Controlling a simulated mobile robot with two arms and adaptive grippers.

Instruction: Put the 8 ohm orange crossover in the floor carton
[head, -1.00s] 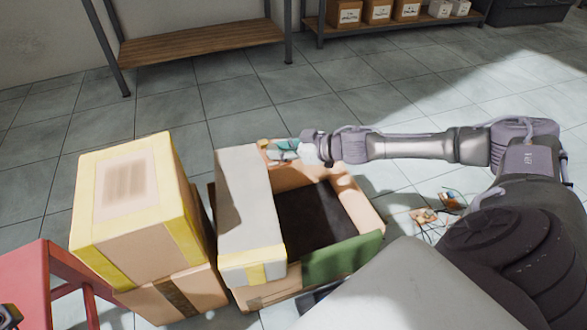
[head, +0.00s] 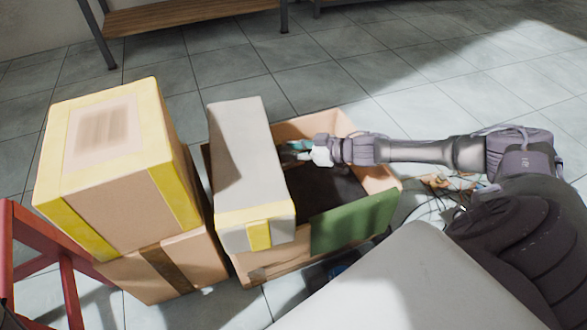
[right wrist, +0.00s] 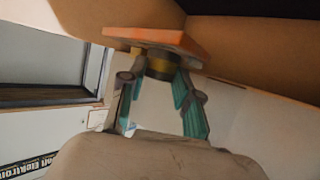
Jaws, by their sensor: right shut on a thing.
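My right gripper (head: 298,150) is over the open floor carton (head: 272,270), near its back left part beside a grey box. In the right wrist view its teal fingers (right wrist: 158,84) are shut on an orange crossover (right wrist: 160,38). The orange board lies flat across the fingertips, and a dark and yellow round part under it sits between the fingers. I cannot read any ohm marking. In the head view the held crossover is hidden or too small to make out. My left gripper is not in view.
The grey box with yellow tape (head: 245,165) covers the carton's left side; a green panel (head: 355,222) stands at its front right. Stacked cardboard boxes (head: 165,195) and a red stool (head: 40,245) are at left. Small wired parts (head: 437,181) lie on the floor at right.

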